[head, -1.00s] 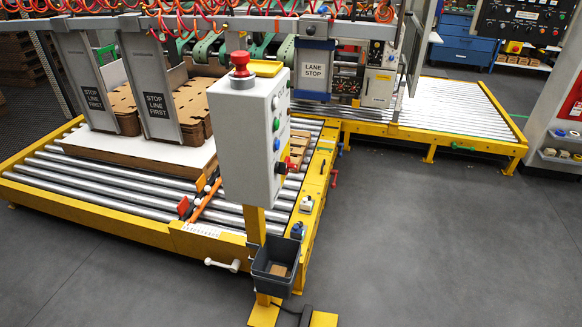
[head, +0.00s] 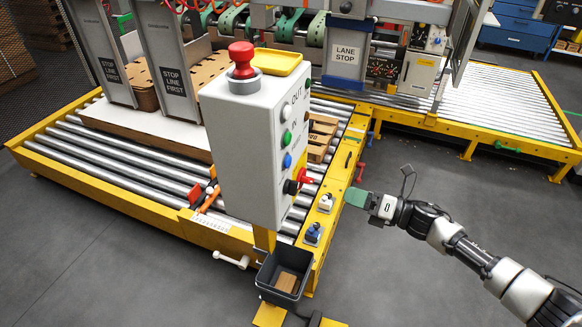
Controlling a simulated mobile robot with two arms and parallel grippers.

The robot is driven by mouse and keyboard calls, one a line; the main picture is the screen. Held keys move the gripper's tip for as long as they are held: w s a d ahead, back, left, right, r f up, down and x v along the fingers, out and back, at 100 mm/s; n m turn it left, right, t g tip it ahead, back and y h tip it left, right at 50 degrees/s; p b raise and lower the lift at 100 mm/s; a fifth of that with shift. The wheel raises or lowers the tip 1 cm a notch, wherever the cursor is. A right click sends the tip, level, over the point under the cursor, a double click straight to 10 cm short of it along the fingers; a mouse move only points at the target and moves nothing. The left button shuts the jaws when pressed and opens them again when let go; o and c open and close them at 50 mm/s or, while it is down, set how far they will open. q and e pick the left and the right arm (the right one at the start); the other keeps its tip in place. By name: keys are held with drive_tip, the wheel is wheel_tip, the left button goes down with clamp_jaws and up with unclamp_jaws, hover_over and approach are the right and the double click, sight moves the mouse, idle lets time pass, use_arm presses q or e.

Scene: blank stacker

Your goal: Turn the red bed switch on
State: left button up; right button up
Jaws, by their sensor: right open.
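A grey control box (head: 236,150) on a yellow post stands in the middle of the head view. On its right face, below a column of round buttons, a red rotary switch (head: 304,177) sticks out from a black base. Its label is too small to read. My right gripper (head: 352,197), with green fingertips, is to the right of this switch, apart from it and empty. It is open, though the gap between the fingers is hard to make out. My left gripper is not in view.
A red mushroom button (head: 241,61) and a yellow tray (head: 278,62) sit on top of the box. A dark bin (head: 282,280) hangs low on the post. A yellow-framed roller bed (head: 120,205) lies behind. Small switches (head: 313,233) sit on its rail. Grey floor is clear at right.

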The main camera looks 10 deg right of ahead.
sight(312, 183)
drive_tip(key=shift+n+g+y, duration=0.3)
drive_tip(key=shift+n+g, duration=0.2)
drive_tip(key=shift+n, duration=0.4)
drive_tip(key=x, duration=0.3)
drive_tip(key=r+p+x, duration=0.1)
drive_tip(key=x, duration=0.2)
drive_tip(key=r+p+x, duration=0.1)
drive_tip(key=x, duration=0.3)
drive_tip(key=shift+s+a, duration=0.2)
drive_tip(key=shift+s, duration=0.05)
drive_tip(key=shift+w+a+f+p, duration=0.15)
drive_tip(key=shift+w+a+p, duration=0.2)
drive_tip(key=shift+a, duration=0.2)
drive_tip(key=shift+c, duration=0.4)
drive_tip(key=c, duration=0.8)
drive_tip(key=shift+c, duration=0.2)
